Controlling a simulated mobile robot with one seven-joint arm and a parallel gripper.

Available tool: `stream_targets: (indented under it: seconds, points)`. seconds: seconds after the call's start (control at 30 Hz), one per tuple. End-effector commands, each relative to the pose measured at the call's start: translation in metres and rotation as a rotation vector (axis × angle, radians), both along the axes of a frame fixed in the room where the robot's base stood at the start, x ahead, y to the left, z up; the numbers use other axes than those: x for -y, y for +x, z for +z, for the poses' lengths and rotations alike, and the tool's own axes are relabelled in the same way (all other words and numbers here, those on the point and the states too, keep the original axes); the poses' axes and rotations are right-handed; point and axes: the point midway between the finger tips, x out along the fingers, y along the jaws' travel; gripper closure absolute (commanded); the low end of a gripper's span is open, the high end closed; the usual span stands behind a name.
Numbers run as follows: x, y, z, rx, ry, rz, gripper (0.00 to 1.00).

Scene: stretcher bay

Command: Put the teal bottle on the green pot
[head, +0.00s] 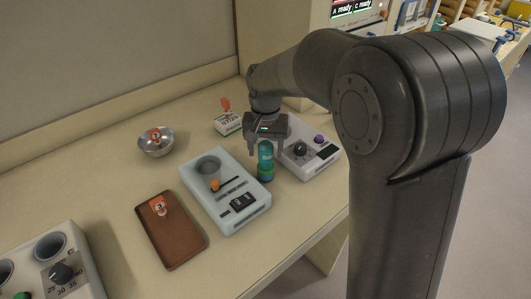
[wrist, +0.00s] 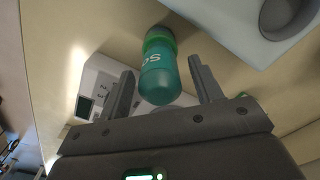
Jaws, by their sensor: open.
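The teal bottle (head: 265,165) has a green band and stands upright on the counter, between two pale devices. My gripper (head: 266,146) is at its top, pointing down. In the wrist view the bottle (wrist: 157,70) shows between the two spread fingers of my gripper (wrist: 161,66), with a gap on each side. The gripper is open and holds nothing. I cannot make out a green pot in either view.
A pale device with a round well (head: 238,208) stands left of the bottle, and a white device with a dark knob (head: 319,163) right of it. A brown tray (head: 178,245), a metal bowl (head: 156,149) and a small labelled box (head: 228,125) are around. A knobbed device (head: 80,275) is at lower left.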

Motion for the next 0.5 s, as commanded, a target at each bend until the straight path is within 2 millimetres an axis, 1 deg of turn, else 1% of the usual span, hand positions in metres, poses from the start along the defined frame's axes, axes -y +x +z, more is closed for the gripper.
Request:
stream_targets:
  seconds: [0.1, 0.3, 0.4, 0.5]
  points:
    - [0.0, 0.001, 0.027, 0.005, 0.002, -0.001, 0.41]
    - [0.0, 0.001, 0.069, 0.004, 0.001, -0.001, 0.41]
    - [0.0, 0.0, 0.085, 0.002, 0.001, -0.001, 0.41]
    - [0.0, 0.0, 0.095, 0.001, 0.0, 0.0, 0.41]
